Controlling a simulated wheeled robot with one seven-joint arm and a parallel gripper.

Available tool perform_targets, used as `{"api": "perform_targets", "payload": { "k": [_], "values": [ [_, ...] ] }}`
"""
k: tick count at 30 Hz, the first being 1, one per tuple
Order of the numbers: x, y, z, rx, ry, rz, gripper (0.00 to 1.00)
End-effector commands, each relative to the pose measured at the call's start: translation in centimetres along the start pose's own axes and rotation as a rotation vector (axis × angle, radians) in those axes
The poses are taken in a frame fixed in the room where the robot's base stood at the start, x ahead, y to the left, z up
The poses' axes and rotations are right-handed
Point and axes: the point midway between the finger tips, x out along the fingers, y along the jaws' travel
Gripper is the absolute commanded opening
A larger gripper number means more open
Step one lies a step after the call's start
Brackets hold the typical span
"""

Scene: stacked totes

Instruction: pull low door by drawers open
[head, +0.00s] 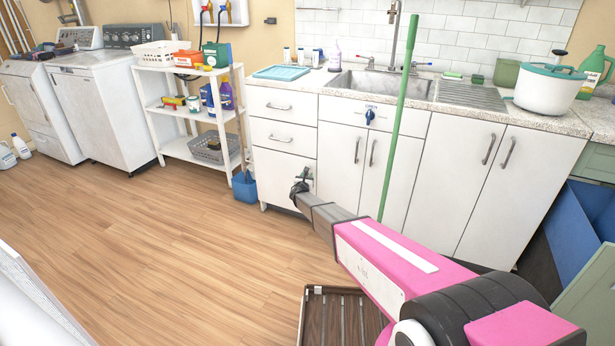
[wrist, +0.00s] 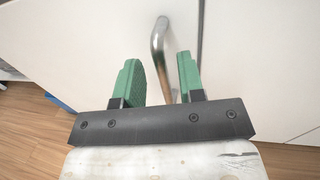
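The low white door (head: 338,160) stands shut just right of the white drawers (head: 282,138), with a vertical metal handle (head: 357,150) near its right edge. My gripper (head: 301,184) is in front of the bottom drawer, left of this door, close to that drawer's handle (head: 307,173). In the wrist view my gripper (wrist: 160,80) has its two green fingers apart, with a curved metal handle (wrist: 158,45) between them. Gaps show on both sides of the handle. The head view shows the fingertips too small and dark to read contact.
A green pole (head: 399,115) stands in front of the sink cabinet. A brown slatted crate (head: 318,318) is on the floor below my arm.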

Motion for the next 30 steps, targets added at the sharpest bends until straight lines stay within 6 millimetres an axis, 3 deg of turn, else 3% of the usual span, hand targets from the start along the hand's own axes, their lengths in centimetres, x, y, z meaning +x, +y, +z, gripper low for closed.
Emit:
{"api": "perform_targets", "payload": {
  "k": [4,13,17,25,30],
  "values": [
    [1.7,0.0,0.0,0.0,-0.001,-0.001,0.36],
    [2.0,0.0,0.0,0.0,0.0,0.0,0.36],
    [1.9,0.0,0.0,0.0,0.0,0.0,0.0],
    [1.6,0.2,0.0,0.0,0.0,-0.004,0.0],
    [0.1,1.6,0.0,0.0,0.0,-0.029,0.0]
  ]
}}
